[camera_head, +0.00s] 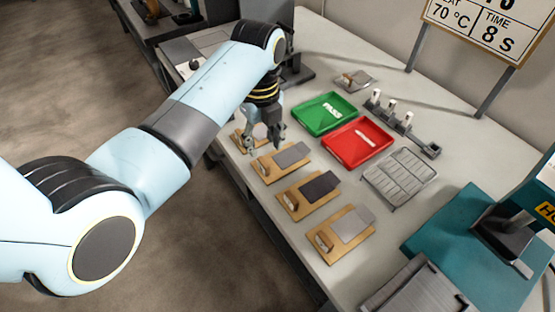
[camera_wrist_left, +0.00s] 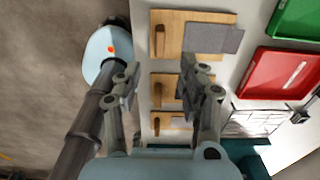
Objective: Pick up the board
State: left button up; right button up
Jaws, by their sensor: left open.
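Several tan wooden boards lie in a row along the near table edge in the head view, each with a small wooden handle and a grey flat piece on it. One is partly hidden behind my left gripper (camera_head: 265,146); the others are a near-gripper board (camera_head: 274,174), a middle board (camera_head: 292,208) and a front board (camera_head: 330,248). My left gripper is open and points down over the far end of the row. In the left wrist view its spread fingers (camera_wrist_left: 158,76) frame the boards, with a large board (camera_wrist_left: 172,38) at the top.
A green tray (camera_head: 309,118) and a red tray (camera_head: 345,154) stand beyond the boards. Behind them are a stand with several white-topped pieces (camera_head: 406,124) and a grey metal rack (camera_head: 390,192). A teal machine (camera_head: 452,240) takes up the right. A sign (camera_head: 480,25) stands at the back.

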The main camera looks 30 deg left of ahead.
aim_at(263, 162)
pick_arm(q)
jog(key=f, duration=0.8)
jog(key=shift+w+a, duration=0.1)
jog(key=shift+a, duration=0.1)
grip_shut()
